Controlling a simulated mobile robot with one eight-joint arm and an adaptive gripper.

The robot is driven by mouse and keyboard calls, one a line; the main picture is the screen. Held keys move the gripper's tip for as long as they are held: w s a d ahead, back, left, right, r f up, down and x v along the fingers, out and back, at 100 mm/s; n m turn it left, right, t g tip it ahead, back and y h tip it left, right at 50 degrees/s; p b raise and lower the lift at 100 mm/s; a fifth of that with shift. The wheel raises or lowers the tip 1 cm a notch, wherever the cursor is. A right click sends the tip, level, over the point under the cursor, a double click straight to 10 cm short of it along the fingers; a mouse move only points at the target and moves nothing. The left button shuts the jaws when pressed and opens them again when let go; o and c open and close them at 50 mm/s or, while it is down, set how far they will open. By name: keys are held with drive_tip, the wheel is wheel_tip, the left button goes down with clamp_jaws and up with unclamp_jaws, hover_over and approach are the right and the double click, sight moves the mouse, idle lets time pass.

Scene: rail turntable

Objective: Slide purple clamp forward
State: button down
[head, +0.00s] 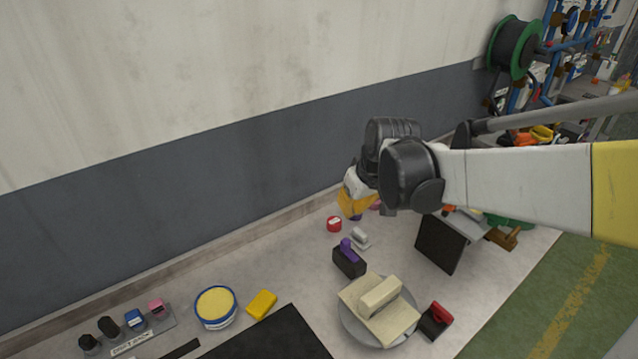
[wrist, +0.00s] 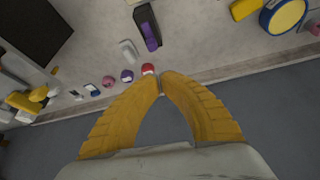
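The purple clamp (head: 346,246) sits on a black block (head: 349,262) on the table, near the middle of the head view. In the wrist view the purple clamp (wrist: 150,36) is at the top, ahead of the fingertips and apart from them. My gripper (head: 350,206) is above the table near the wall, beyond the clamp in the head view. In the wrist view the yellow fingertips of my gripper (wrist: 162,83) meet, with nothing between them. The arm hides part of the gripper in the head view.
A round turntable (head: 347,323) carries a beige block (head: 380,297). A red clamp (head: 441,314) stands right of it. A small white piece (head: 360,238) and a red cap (head: 334,224) lie near the purple clamp. The wall (head: 180,214) runs behind. A yellow block (head: 262,304) lies left.

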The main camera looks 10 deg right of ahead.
drive_tip(key=n+g+p, duration=0.1)
drive_tip(key=n+p, duration=0.1)
hover_over(350, 250)
drive_tip(key=w+a, duration=0.2)
drive_tip(key=w, duration=0.2)
wheel_tip(350, 250, down, 6)
drive_tip(key=shift+w+a+f+y, duration=0.1)
drive_tip(key=shift+w+f+y, duration=0.05)
drive_tip(key=shift+w+y, duration=0.15)
wheel_tip(350, 250, down, 9)
drive_tip(key=b, duration=0.2)
drive_tip(key=shift+s+f+b, duration=0.2)
drive_tip(key=shift+s+b, duration=0.15)
drive_tip(key=shift+b, duration=0.05)
